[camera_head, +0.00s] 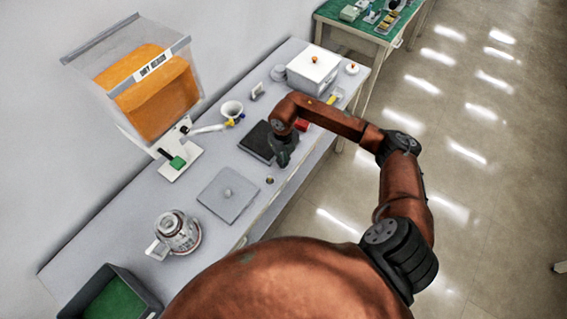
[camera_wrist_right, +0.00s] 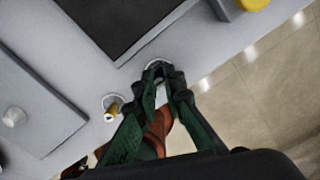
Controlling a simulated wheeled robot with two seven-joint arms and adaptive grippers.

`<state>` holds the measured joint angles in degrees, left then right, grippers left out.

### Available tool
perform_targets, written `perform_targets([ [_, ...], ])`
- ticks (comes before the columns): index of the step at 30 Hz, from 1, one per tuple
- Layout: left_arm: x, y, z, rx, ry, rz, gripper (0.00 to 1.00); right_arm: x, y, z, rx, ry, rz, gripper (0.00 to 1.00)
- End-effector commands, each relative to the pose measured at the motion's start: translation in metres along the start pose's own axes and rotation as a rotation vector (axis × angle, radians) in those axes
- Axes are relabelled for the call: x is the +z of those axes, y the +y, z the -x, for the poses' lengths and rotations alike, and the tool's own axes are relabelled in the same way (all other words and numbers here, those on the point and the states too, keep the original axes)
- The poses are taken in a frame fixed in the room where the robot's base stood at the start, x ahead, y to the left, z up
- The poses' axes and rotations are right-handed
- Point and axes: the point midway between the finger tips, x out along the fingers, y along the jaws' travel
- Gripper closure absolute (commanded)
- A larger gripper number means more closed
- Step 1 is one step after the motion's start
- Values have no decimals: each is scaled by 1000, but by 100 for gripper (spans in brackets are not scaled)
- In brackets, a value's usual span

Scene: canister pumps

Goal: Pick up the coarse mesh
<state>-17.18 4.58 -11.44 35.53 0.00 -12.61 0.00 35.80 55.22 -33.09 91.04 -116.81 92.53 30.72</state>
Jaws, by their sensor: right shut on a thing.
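My right gripper (camera_head: 283,158) is low over the front edge of the grey table, beside a dark square mat. In the right wrist view its fingers (camera_wrist_right: 161,78) are closed on a small round, pale-rimmed piece, which I take to be the coarse mesh (camera_wrist_right: 155,65). The fingertips cover most of it, so its mesh surface cannot be made out. A second small round piece with a brass-coloured middle (camera_wrist_right: 113,105) lies on the table to the left of the fingers; it also shows in the head view (camera_head: 270,180). My left gripper is not in view.
The dark mat (camera_head: 256,142) lies next to the gripper. A grey plate with a knob (camera_head: 229,193), a metal canister pump (camera_head: 177,231) and a green-lined bin (camera_head: 112,295) stand nearer. A white box (camera_head: 313,67) and an orange-filled hopper (camera_head: 150,88) stand farther back.

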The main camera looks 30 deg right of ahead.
Motion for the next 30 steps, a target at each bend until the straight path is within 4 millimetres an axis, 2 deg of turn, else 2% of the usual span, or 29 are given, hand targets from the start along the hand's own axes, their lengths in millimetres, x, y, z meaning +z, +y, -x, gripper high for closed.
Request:
perform_targets([
  [8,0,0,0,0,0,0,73,1,0,12,0,-2,0,100],
  [13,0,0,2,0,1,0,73,-2,0,37,-2,-3,2,100],
  [21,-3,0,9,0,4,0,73,-51,19,97,-3,-4,5,100],
  [24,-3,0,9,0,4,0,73,-76,29,105,-1,-2,5,100],
  [30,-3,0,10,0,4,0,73,-111,42,121,-1,-1,3,100],
])
